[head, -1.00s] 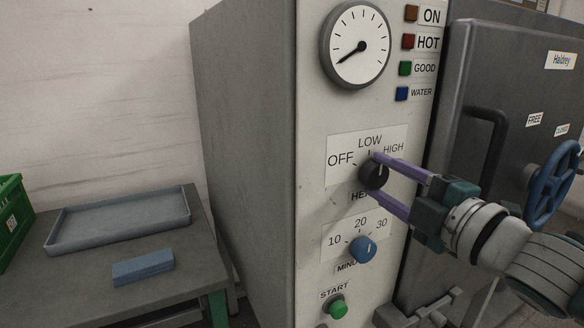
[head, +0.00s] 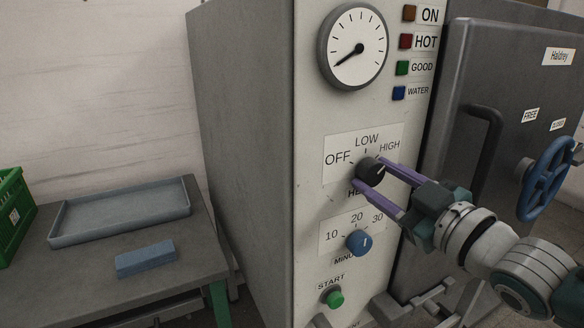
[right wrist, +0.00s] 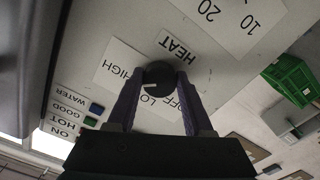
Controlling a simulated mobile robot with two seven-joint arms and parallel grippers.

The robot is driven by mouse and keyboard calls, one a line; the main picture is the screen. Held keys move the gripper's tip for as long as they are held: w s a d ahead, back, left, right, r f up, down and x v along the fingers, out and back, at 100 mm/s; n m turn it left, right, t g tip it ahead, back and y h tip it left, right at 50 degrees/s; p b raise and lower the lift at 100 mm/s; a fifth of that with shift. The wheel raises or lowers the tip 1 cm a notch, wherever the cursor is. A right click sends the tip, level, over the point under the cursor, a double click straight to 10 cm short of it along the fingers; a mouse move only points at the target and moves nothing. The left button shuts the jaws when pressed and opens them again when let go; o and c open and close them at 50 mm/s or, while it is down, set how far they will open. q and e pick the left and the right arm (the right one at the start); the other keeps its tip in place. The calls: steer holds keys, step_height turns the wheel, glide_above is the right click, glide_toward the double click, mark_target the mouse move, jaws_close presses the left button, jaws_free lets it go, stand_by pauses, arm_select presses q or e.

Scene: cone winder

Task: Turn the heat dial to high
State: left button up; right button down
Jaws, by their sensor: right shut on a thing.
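The heat dial (head: 371,171) is a black round knob on the pale machine front, below a label with OFF, LOW and HIGH. My right gripper (head: 364,169) is shut on it, one purple finger on each side of the knob. The dial's white mark points up and right, toward the HIGH side. In the right wrist view the dial (right wrist: 160,72) sits between the two fingertips, with its white mark partly visible and part of the label hidden by the fingers. My left gripper is not in view.
Below are a blue minutes dial (head: 359,243) and a green start button (head: 334,298). A gauge (head: 353,47) and colored lamps are above. To the right is a grey door with a blue handwheel (head: 548,180). A tray (head: 120,212) and blue block (head: 145,259) lie on the left table.

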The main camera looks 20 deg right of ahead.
steer(key=shift+m, duration=0.7)
steer(key=shift+c, duration=1.5)
jaws_free()
steer(key=s, duration=1)
steer(key=shift+d, duration=0.4)
